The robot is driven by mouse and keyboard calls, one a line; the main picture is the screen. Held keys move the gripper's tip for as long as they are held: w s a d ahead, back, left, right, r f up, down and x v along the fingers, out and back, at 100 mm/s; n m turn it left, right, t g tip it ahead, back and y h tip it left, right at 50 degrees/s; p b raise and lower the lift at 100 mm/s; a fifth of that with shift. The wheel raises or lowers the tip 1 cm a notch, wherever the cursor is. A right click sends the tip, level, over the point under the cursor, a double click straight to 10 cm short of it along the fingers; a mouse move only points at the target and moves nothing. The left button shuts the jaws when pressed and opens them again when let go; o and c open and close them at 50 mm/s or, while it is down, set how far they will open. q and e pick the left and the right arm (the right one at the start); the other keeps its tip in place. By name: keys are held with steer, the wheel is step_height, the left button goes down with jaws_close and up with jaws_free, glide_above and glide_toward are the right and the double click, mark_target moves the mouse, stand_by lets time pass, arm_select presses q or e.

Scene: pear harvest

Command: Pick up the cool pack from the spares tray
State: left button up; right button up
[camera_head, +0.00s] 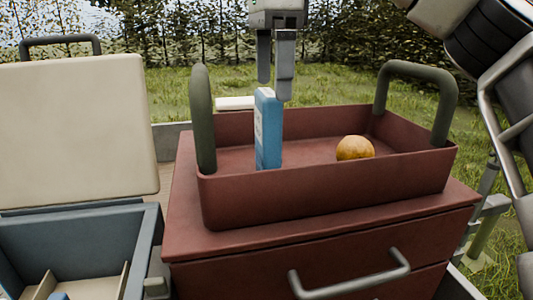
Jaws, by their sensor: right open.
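The cool pack (269,130) is a blue slab with a pale side. It stands upright in the near left part of the spares tray (330,185), a dark red tray with two green handles. My right gripper (274,78) comes down from the top of the picture with its two grey fingers apart and empty. My left gripper is not in view.
An orange-yellow round fruit (355,148) lies in the tray to the right. The tray stands on a red drawer cabinet (245,250). At left is an open blue cooler box (75,240) with a raised cream lid (75,130). The tray's handles (201,118) stand up at both ends.

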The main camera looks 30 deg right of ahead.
mark_target(268, 122)
steer(key=f, duration=0.2)
steer(key=f+b, duration=0.1)
steer(key=f, duration=0.2)
steer(key=f+b, duration=0.1)
steer(key=f, duration=0.2)
steer(key=shift+w+a, duration=0.1)
steer(key=shift+w, duration=0.25)
steer(key=c, duration=1.3)
